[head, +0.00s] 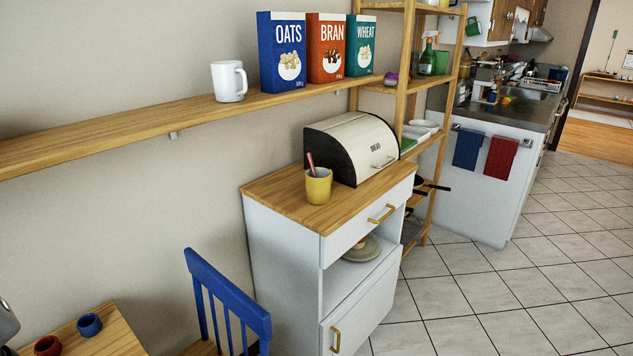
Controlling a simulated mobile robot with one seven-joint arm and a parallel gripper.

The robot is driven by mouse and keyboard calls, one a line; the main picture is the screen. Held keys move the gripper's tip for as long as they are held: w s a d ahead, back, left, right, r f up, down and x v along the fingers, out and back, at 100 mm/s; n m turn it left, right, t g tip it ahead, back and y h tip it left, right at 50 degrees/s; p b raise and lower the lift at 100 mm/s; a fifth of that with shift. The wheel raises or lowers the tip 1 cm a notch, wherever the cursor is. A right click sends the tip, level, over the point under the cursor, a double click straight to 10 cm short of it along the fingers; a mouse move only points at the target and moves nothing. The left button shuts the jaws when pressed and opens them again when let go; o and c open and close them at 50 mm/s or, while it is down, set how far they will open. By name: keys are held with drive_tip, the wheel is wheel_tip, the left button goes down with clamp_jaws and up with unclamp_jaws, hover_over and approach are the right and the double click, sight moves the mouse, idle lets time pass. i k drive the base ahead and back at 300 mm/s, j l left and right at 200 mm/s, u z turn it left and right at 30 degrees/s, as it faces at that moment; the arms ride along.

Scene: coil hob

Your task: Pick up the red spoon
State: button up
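A red, slightly pinkish handle (310,161), which looks like the red spoon, sticks up out of a yellow cup (319,188). It leans a little to the left, and its lower part is hidden inside the cup. The cup stands upright on the wooden top of a white cabinet (278,200), in front of the bread bin.
The bread bin (352,146) stands close behind the cup. A wall shelf (120,126) with a white mug (229,81) and cereal boxes runs above. A blue chair (232,300) stands before the cabinet. The tiled floor (470,290) at right is clear.

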sight(310, 157)
drive_tip(key=i+l+u, duration=0.3)
drive_tip(key=l, duration=0.3)
drive_tip(key=i+l+u, duration=0.15)
drive_tip(key=i+l, duration=0.15)
drive_tip(key=i+l+u, duration=0.15)
drive_tip(key=l, duration=0.25)
drive_tip(key=i+l+u, duration=0.15)
drive_tip(key=l, duration=0.2)
drive_tip(key=i+l+u, duration=0.15)
drive_tip(key=l, duration=0.25)
drive_tip(key=i+l+u, duration=0.15)
drive_tip(key=l, duration=0.25)
